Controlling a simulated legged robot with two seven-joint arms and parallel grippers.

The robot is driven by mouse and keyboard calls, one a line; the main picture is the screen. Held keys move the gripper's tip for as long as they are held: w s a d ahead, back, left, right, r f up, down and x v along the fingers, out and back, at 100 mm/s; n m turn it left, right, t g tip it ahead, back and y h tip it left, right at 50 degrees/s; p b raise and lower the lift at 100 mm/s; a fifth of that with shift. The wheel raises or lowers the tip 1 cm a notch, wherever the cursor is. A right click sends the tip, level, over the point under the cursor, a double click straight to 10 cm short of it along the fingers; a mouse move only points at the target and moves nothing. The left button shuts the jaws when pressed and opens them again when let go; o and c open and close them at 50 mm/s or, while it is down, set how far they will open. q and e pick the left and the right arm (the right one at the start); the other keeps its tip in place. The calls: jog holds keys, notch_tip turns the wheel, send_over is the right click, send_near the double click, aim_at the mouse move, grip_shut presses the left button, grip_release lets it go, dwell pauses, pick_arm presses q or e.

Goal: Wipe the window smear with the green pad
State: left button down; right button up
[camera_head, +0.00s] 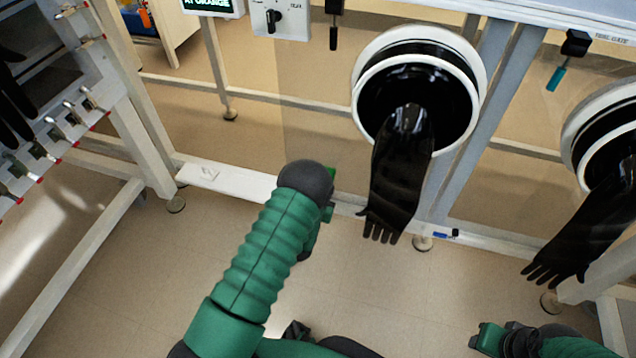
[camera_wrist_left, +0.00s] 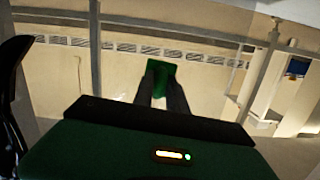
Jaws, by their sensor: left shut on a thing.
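The green pad (camera_wrist_left: 160,66) is held between the two dark fingers of my left gripper (camera_wrist_left: 163,88) in the left wrist view. In the head view a bright green edge of the pad (camera_head: 332,175) shows just past my dark wrist, which hides the fingers. The pad is in front of the clear window pane (camera_head: 318,110), left of the middle glove port. I cannot tell whether it touches the pane. I cannot make out the smear. Part of my right arm shows at the bottom right of the head view; its fingers are not clear.
A black glove (camera_head: 402,175) hangs from the round port (camera_head: 365,75) right of my left wrist. Another black glove (camera_head: 585,235) hangs farther right. A white ledge (camera_head: 235,180) runs below the pane, with a blue marker (camera_head: 442,235) on the rail. Clamps line the left frame.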

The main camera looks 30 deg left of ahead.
pick_arm(q)
jog(key=d, duration=0.1)
jog(key=w+d, duration=0.1)
jog(key=d, duration=0.1)
jog(key=shift+d+p, duration=0.3)
jog(key=shift+s+a+r, duration=0.1)
jog(key=shift+s+a, duration=0.1)
jog(key=shift+a, duration=0.9)
jog(key=shift+s+a, duration=0.15)
jog(key=shift+a, duration=0.9)
jog(key=a, duration=0.2)
jog(key=s+a, duration=0.1)
jog(key=shift+a+p, duration=0.35)
jog(key=f+p+v, duration=0.1)
jog(key=p+v, duration=0.1)
jog(key=v, duration=0.4)
jog(key=shift+p, duration=0.35)
jog(key=shift+s, duration=0.1)
